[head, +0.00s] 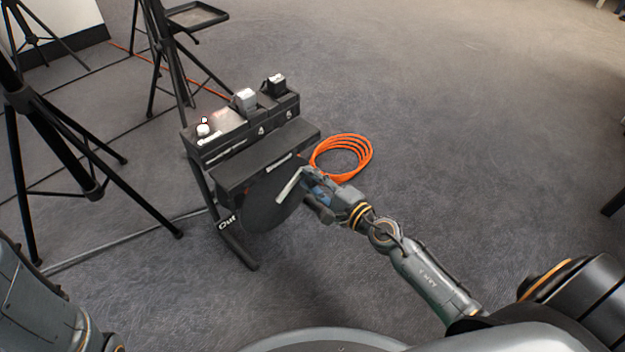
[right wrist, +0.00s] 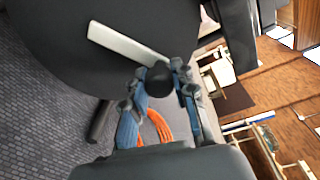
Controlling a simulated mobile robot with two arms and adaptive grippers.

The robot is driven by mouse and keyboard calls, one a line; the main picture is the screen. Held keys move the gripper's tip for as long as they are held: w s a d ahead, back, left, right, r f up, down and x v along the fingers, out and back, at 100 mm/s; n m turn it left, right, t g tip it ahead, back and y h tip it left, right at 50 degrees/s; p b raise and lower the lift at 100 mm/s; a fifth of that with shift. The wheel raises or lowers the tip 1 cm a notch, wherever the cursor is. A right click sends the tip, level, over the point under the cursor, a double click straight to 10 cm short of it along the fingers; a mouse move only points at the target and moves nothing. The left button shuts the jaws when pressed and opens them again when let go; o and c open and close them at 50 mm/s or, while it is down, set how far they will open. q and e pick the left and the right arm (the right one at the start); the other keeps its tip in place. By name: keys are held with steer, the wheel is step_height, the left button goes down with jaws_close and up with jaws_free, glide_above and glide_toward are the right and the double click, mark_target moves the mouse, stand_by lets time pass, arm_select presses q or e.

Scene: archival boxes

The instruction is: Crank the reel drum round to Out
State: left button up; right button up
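The reel drum (head: 262,207) is a dark disc on the front of a black stand. A pale crank bar (head: 288,186) lies across its face, pointing to the upper right in the head view. The white word Out (head: 227,222) is on the stand's leg at the drum's lower left. My right gripper (head: 308,178) is at the bar's upper right end. In the right wrist view its blue fingers (right wrist: 160,85) close around a black knob (right wrist: 158,78) at the end of the crank bar (right wrist: 125,44). My left gripper is out of view.
The stand's top (head: 240,128) carries small boxes and a white knob. A coiled orange cable (head: 343,155) lies on the carpet just right of the stand. Black tripods (head: 75,165) stand at the left. The carpet at the right is mostly clear.

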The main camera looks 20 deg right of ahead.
steer(key=o, duration=0.5)
steer(key=shift+a, duration=0.1)
steer(key=shift+c, duration=0.2)
steer(key=v, duration=1.2)
steer(key=shift+r, duration=0.1)
